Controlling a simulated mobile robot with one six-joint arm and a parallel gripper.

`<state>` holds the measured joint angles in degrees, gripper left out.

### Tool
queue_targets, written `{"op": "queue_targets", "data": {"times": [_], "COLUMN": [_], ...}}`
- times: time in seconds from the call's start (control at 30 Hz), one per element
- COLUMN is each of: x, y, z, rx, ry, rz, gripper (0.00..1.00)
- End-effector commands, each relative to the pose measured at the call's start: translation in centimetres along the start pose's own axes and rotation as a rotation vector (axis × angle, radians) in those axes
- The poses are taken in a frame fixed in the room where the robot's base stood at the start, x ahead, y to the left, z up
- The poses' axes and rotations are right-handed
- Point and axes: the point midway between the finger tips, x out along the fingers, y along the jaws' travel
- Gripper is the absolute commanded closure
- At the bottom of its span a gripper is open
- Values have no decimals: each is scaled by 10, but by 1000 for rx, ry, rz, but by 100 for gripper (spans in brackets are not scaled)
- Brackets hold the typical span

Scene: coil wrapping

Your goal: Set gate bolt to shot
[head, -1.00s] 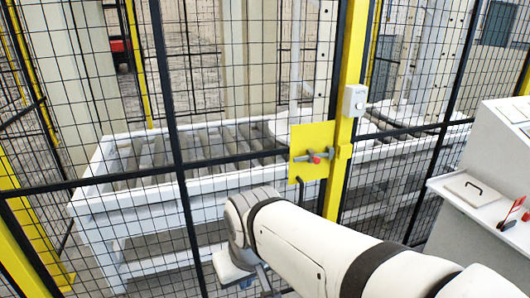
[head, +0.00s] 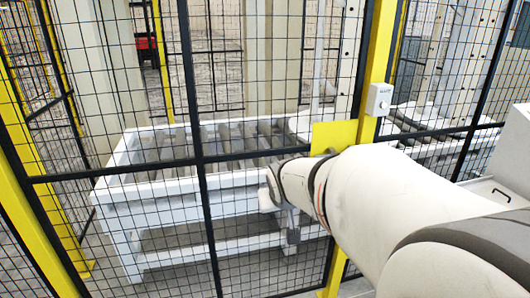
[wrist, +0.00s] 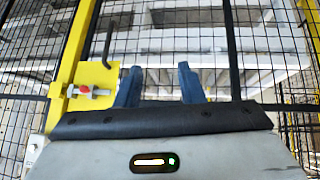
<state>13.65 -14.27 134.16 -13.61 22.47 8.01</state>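The gate bolt (wrist: 92,90) is a grey rod with a red knob on a yellow plate (wrist: 95,80), left of my gripper in the wrist view. In the head view the yellow plate (head: 333,134) shows above my arm, and the bolt is hidden behind the arm. My gripper (wrist: 157,78) has two blue-grey fingers set apart with nothing between them. It is beside the bolt, not touching it. I cannot tell whether the bolt is shot or drawn.
Black mesh fence panels fill the head view, with a yellow post (head: 378,60) carrying a grey box (head: 379,99). A white roller conveyor (head: 150,186) stands behind the mesh. A dark hooked handle (wrist: 107,47) juts from the plate.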

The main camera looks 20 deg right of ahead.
Motion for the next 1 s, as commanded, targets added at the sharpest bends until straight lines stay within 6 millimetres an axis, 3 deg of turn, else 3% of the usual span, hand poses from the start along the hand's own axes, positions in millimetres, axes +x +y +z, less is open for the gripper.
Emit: {"op": "queue_targets", "data": {"times": [0.03,0.1,0.3,0.43,0.6,0.8,1.0], "x": [26,52,117,154,184,195,203], "y": [24,54,141,195,248,275,276], "z": [-20,-51,-109,-121,-111,-95,-105], "rx": [25,43,66,68,70,73,71], "ry": [64,170,457,624,796,897,913], "rz": [35,67,92,52,-41,-122,-139], "gripper": [61,55,54,54,54,54,54]}}
